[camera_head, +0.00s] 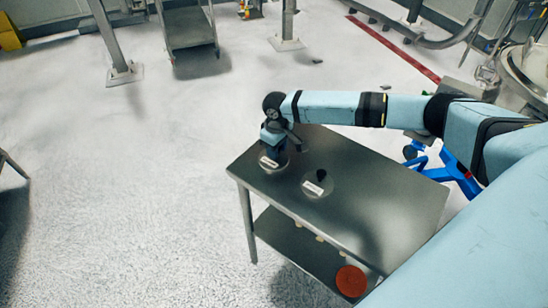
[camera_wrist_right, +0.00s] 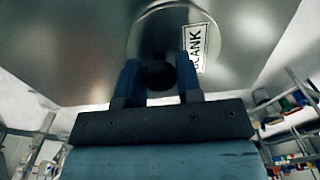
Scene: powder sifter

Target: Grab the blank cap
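The blank cap is a round grey metal disc with a dark knob and a white label reading BLANK. It fills the upper middle of the right wrist view (camera_wrist_right: 148,30) and lies at the left end of the metal table in the head view (camera_head: 282,167). My right gripper (camera_head: 272,153) is over it, pointing down. In the wrist view its two blue fingers (camera_wrist_right: 159,72) stand on either side of the knob, with no clear gap, and look shut on it. The cap appears to rest on the tabletop. My left gripper is not in view.
A second disc (camera_head: 330,190) with a black knob and white label lies right of the blank cap on the table (camera_head: 385,190). An orange-red round object (camera_head: 351,281) is low by the table's front. Blue-framed equipment (camera_head: 455,165) stands behind the table's right end. Floor to the left is open.

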